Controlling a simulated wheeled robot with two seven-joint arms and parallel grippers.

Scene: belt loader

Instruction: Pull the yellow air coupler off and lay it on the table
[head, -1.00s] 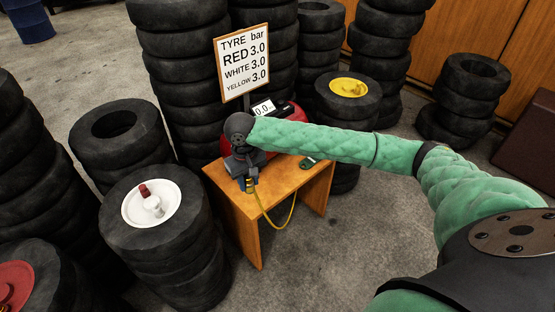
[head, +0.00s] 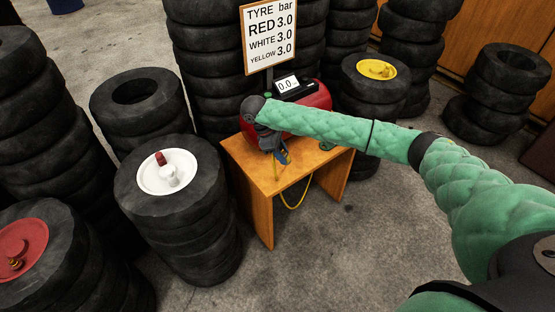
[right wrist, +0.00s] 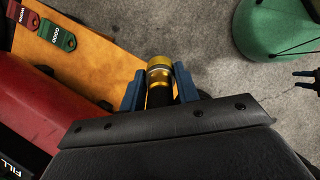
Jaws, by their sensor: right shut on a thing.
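The yellow air coupler (right wrist: 159,72) shows in the right wrist view as a gold-yellow collar on a dark body, between the two blue fingers of my right gripper (right wrist: 160,88). The fingers are shut on it. In the head view my right gripper (head: 284,157) is low over the front part of the small wooden table (head: 257,181). The coupler is hard to make out there. A yellow hose (head: 291,206) hangs in a loop below the gripper at the table's front. Whether the coupler touches the tabletop cannot be told.
A red compressor (head: 318,98) with a display stands at the table's back. Red (right wrist: 20,17) and green tags (right wrist: 56,33) lie on the table. A white-rimmed tyre (head: 151,181) stands left, a yellow-rimmed one (head: 366,76) behind right. A sign (head: 268,39) rises behind.

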